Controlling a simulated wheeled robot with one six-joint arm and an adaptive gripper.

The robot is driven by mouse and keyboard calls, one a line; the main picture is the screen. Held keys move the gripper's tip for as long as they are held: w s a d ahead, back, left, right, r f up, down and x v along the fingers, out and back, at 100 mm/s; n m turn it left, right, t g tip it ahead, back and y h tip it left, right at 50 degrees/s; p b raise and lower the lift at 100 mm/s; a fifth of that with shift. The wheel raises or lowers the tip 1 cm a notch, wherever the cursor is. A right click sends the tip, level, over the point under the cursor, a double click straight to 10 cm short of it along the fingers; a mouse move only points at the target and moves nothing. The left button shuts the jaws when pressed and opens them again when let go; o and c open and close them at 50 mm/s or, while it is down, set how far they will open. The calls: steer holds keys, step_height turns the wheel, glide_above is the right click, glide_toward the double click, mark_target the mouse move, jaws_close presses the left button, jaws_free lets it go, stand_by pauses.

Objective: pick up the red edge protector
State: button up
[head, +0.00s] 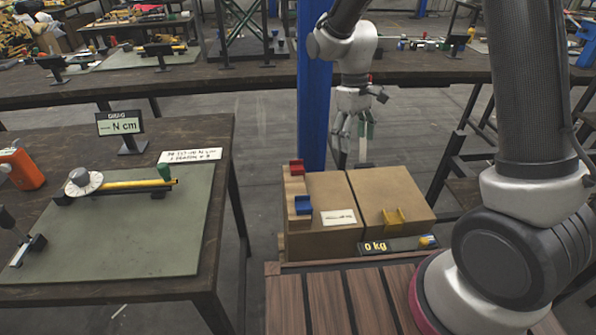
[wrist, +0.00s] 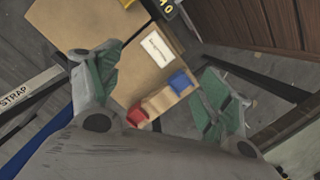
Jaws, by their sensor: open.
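The red edge protector (head: 297,167) sits at the far left corner of the left cardboard box (head: 330,190), on a light cardboard strip along the box edge. In the wrist view the red edge protector (wrist: 137,115) lies between my fingers, nearer the left one, and its lower part is cut off by my gripper body. My gripper (wrist: 160,95) is open and empty, with green pads on both fingers. In the head view my gripper (head: 352,135) hangs above and behind the boxes, to the right of the red protector and apart from it.
A blue edge protector (head: 303,205) sits on the same edge, nearer me. A yellow one (head: 395,217) lies on the right box (head: 390,192). A scale display (head: 395,246) reads 0 kg at the front. A blue post (head: 314,90) stands behind the boxes. A workbench (head: 120,230) is left.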

steer(key=w+a+f+n, duration=0.3)
steer(key=w+a+f, duration=0.1)
steer(key=f, duration=0.3)
steer(key=w+a+f+n, duration=0.2)
steer(key=w+a+f, duration=0.25)
steer(key=f, duration=0.25)
steer(key=n+t, duration=0.2)
steer(key=n, duration=0.3)
glide_toward(300, 164)
steer(key=s, duration=0.3)
steer(key=shift+s+d+f+y, duration=0.1)
steer(key=shift+d+f+y, duration=0.1)
steer(key=shift+y, duration=0.2)
steer(key=shift+f+n, duration=0.15)
steer(key=shift+n, duration=0.35)
steer(key=f, duration=0.7)
steer(key=shift+w+f, duration=0.25)
steer(key=shift+w, duration=0.15)
steer(key=c, duration=1.1)
